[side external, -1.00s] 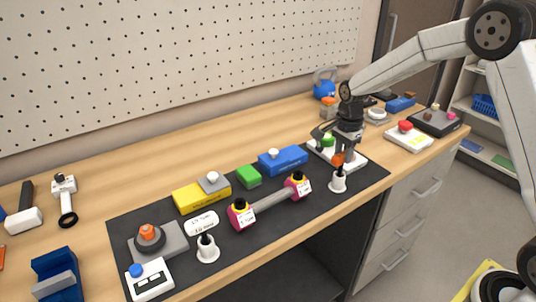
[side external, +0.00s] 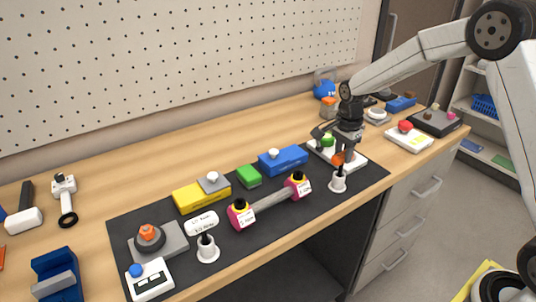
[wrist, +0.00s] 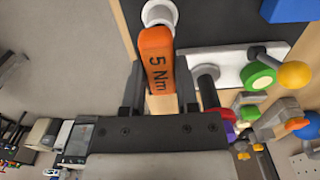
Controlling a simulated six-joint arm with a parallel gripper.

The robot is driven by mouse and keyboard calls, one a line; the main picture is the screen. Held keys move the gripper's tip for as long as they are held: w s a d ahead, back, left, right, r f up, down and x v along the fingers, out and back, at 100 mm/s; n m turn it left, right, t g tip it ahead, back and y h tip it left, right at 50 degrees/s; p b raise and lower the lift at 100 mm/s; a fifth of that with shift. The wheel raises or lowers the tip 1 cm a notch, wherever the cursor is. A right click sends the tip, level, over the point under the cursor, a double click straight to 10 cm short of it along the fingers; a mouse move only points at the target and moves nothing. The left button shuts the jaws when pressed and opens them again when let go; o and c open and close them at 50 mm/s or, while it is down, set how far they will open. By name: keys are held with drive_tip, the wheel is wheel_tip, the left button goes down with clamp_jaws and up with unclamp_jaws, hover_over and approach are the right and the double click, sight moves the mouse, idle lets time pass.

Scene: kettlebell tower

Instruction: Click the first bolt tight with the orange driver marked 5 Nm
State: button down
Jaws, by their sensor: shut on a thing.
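The orange driver (wrist: 158,62), marked 5 Nm, sits between the fingers of my gripper (wrist: 160,88) in the wrist view. My gripper is shut on its handle. In the side external view the driver's orange handle (side external: 338,158) shows at my gripper (side external: 335,147), with its dark shaft pointing down into a white round holder (side external: 338,184). The holder also shows in the wrist view (wrist: 159,12). A grey bar with magenta end pieces (side external: 241,214) (side external: 297,187) lies on the mat; each end has a dark top with a yellow ring and a white label. I cannot make out the bolts clearly.
A second white holder (side external: 207,251) with a label plate stands at the front left of the black mat (side external: 300,222). Yellow (side external: 195,197), green (side external: 248,176) and blue (side external: 283,161) blocks lie behind the bar. A white tray (side external: 352,160) is close behind my gripper.

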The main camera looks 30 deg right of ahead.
drive_tip(key=shift+r, duration=0.15)
drive_tip(key=shift+r, duration=3.1)
drive_tip(key=c, duration=1.1)
unclamp_jaws()
clamp_jaws()
